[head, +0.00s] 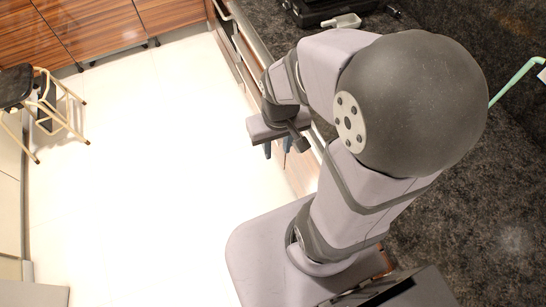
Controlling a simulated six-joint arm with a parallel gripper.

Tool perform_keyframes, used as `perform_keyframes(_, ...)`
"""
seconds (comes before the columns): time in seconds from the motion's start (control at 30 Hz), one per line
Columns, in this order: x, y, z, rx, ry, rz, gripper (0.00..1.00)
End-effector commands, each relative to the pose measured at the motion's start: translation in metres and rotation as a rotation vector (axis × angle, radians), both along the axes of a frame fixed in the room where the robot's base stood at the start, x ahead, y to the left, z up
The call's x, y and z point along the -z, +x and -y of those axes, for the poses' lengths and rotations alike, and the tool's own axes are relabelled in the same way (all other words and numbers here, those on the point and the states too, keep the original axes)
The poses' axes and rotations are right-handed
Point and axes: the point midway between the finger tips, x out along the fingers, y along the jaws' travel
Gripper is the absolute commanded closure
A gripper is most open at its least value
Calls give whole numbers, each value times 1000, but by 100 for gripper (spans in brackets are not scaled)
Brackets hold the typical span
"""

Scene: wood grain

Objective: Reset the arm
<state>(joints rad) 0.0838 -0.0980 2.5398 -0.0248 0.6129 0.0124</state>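My arm, grey and dark grey, fills the middle of the head view, folded over the counter's edge. My gripper (278,148) hangs at the left side of the arm, over or beside the front edge of the counter, pointing downward in the picture. Its fingertips are small and partly hidden by its own body, so I cannot tell whether it is open or shut. No object shows in it.
A dark speckled counter (455,235) spans the right. A black appliance (325,10) and a pale object (341,21) lie at its back; a green tube-like item (515,78) is at right. A stool (45,105) stands left on open white floor (150,180).

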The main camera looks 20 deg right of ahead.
Motion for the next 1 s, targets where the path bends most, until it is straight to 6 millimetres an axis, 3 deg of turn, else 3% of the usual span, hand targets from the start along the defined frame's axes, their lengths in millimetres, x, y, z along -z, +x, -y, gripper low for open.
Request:
perform_keyframes(0.07,-2,-14,-15,-43,9,-42,70)
perform_keyframes(0.2,-3,-28,-24,-72,17,-83,70)
perform_keyframes(0.67,-2,-29,-24,-73,17,-87,70)
perform_keyframes(0.87,16,-28,-24,-73,17,-86,70)
perform_keyframes(1.0,43,-28,-24,-73,17,-86,70)
